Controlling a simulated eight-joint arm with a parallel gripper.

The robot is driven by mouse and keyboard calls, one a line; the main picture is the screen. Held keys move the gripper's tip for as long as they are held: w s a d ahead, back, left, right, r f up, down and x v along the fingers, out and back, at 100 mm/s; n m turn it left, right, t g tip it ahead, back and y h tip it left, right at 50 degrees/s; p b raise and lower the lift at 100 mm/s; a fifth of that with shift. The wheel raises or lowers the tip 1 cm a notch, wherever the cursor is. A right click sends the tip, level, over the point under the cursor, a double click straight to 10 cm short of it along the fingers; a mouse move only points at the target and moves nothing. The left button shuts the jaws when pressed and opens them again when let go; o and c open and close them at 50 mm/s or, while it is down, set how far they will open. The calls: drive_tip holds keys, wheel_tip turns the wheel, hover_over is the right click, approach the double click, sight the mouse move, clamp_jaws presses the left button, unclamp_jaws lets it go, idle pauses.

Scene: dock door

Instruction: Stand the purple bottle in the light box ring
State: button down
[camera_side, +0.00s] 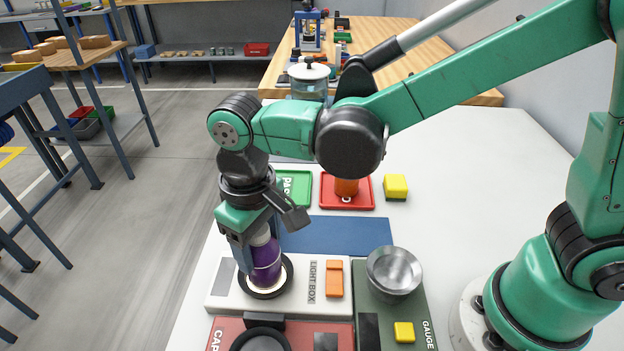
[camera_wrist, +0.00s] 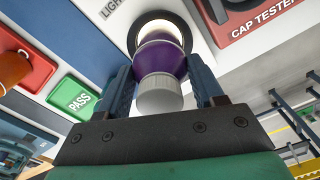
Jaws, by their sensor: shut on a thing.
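The purple bottle (camera_side: 265,262) is upright, with its lower end at the light box ring (camera_side: 264,294). In the wrist view the purple bottle (camera_wrist: 160,58) has a white ribbed cap, and the black ring (camera_wrist: 158,17) with its bright middle shows just beyond its base. My gripper (camera_side: 262,240) is shut on the bottle, one finger on each side, and it also shows in the wrist view (camera_wrist: 162,90). The bottle appears to stand within the ring; I cannot tell whether its base touches the lit surface. The white light box (camera_side: 222,300) carries an orange switch (camera_side: 334,279).
A red cap tester (camera_side: 225,335) sits in front, and a green gauge (camera_side: 372,290) with a metal bowl (camera_side: 394,272) is at right. Behind are a blue mat (camera_side: 340,232), a green PASS tray (camera_side: 293,187), a red tray (camera_side: 362,202) with an orange object, and a yellow block (camera_side: 396,187).

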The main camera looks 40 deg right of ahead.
drive_tip(key=shift+c, duration=0.6)
unclamp_jaws()
wheel_tip(320, 180, up, 12)
drive_tip(key=shift+r, duration=0.2)
drive_tip(key=s+d+f+m+t, duration=0.1)
drive_tip(key=d+f+t, duration=0.2)
drive_tip(key=d, duration=0.6)
drive_tip(key=s+d+f+m+t, duration=0.1)
drive_tip(key=d+f+m+t, duration=0.1)
drive_tip(key=d, duration=0.7)
drive_tip(key=shift+f+m+t, duration=0.3)
drive_tip(key=shift+f+t, duration=0.45)
drive_tip(key=shift+t, duration=0.35)
